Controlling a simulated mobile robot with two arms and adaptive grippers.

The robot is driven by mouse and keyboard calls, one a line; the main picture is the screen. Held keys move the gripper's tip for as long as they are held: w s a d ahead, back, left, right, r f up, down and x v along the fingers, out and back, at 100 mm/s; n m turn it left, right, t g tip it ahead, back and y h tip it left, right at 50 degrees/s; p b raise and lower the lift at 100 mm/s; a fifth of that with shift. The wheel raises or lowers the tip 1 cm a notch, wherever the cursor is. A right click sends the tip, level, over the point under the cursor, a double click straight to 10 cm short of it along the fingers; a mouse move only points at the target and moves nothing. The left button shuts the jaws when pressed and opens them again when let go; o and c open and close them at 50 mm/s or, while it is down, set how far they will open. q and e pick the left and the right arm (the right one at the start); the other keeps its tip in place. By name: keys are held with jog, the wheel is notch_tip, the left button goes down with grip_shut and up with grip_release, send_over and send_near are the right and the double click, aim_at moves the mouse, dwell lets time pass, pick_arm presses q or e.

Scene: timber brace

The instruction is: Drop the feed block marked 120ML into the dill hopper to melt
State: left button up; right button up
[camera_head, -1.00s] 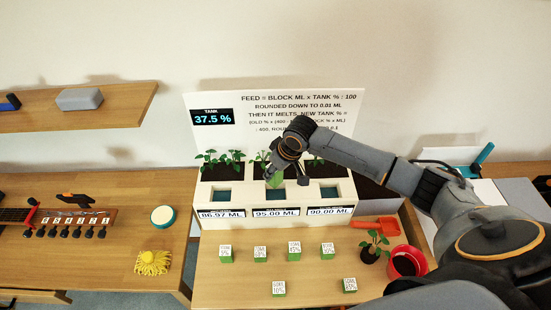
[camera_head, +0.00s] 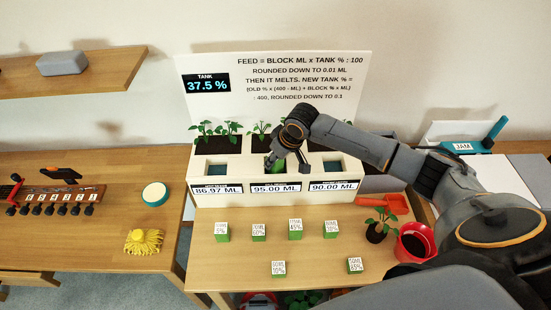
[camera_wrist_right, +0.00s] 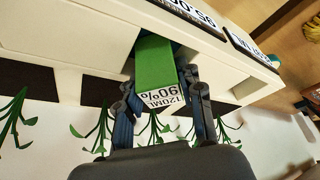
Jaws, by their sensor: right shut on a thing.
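The green feed block (camera_wrist_right: 155,62) has a white end marked 120ML 90%. My right gripper (camera_wrist_right: 158,72) is shut on it, a finger on each side. In the head view the gripper (camera_head: 279,158) is over the middle opening of the white planter box (camera_head: 240,190), and the block (camera_head: 269,163) shows as a bit of green there. In the wrist view the block's far end is at the opening; how deep it sits I cannot tell. The three hoppers read 86.97, 95.00 and 90.00 ML; their names are too small to read. My left gripper is not in view.
Several green blocks with white tops (camera_head: 295,230) stand on the table in front of the box. A potted seedling (camera_head: 378,226), a red pot (camera_head: 414,243) and an orange scoop (camera_head: 388,204) are at right. The sign (camera_head: 300,75) behind shows TANK 37.5 %.

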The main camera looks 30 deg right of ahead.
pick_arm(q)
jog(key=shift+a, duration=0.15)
pick_arm(e)
jog(key=o, duration=1.3)
jog(key=v, duration=1.2)
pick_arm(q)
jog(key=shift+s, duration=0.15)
pick_arm(e)
jog(key=shift+s, duration=0.1)
